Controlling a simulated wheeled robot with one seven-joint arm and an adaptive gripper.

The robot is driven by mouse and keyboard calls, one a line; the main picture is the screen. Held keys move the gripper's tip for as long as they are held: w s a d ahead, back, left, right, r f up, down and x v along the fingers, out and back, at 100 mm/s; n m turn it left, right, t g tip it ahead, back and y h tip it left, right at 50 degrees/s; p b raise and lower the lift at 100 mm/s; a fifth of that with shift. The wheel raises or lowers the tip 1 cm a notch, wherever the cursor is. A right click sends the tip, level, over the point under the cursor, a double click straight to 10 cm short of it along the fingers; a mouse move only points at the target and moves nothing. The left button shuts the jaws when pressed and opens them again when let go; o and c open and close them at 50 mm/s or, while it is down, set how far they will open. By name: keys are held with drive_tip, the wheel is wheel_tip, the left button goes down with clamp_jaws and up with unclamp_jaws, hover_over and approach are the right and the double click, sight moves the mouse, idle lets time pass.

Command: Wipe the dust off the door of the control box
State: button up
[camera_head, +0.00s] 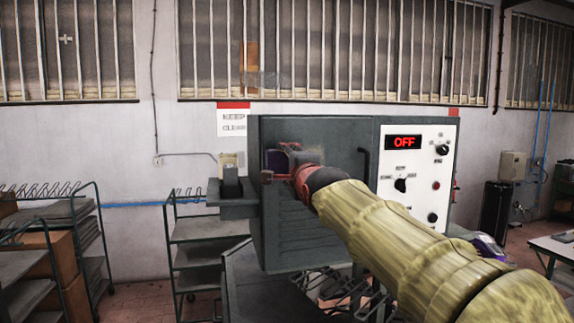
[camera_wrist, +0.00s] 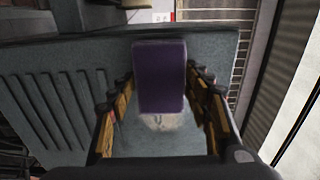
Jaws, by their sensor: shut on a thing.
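The control box has a dark grey-green door (camera_head: 315,225) with slanted louvres, which also fills much of the wrist view (camera_wrist: 55,110). My gripper (camera_head: 282,163) is at the upper left part of the door, in front of it. In the wrist view its two fingers (camera_wrist: 160,98) are shut on a purple block (camera_wrist: 160,75), seemingly a sponge, which stands between them. A pale dusty patch (camera_wrist: 166,122) shows on the door just beyond the block. I cannot tell whether the block touches the door. My gripper and arm hide part of the door in the head view.
A white control panel (camera_head: 420,150) with a red "OFF" display and knobs sits right of the door. A black handle (camera_head: 364,162) stands out near the door's right edge. Shelf carts (camera_head: 205,230) stand at left. A small grey ledge (camera_head: 232,208) juts out left of the box.

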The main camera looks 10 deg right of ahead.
sight(271, 164)
drive_tip(key=shift+w, duration=0.65)
drive_tip(key=shift+s+b, duration=0.1)
drive_tip(key=shift+b, duration=0.5)
drive_tip(key=shift+a+b, duration=0.55)
drive_tip(key=shift+a, duration=0.35)
drive_tip(key=shift+a+f+b, duration=0.15)
drive_tip(key=shift+a+b, duration=0.3)
drive_tip(key=shift+b, duration=0.55)
drive_tip(key=shift+a+b, duration=0.55)
drive_tip(key=shift+b, duration=0.65)
drive_tip(key=a+b, duration=0.2)
drive_tip(key=b, duration=0.2)
drive_tip(key=shift+a, duration=0.3)
drive_tip(key=shift+a+b, duration=0.7)
drive_tip(key=shift+b, duration=0.05)
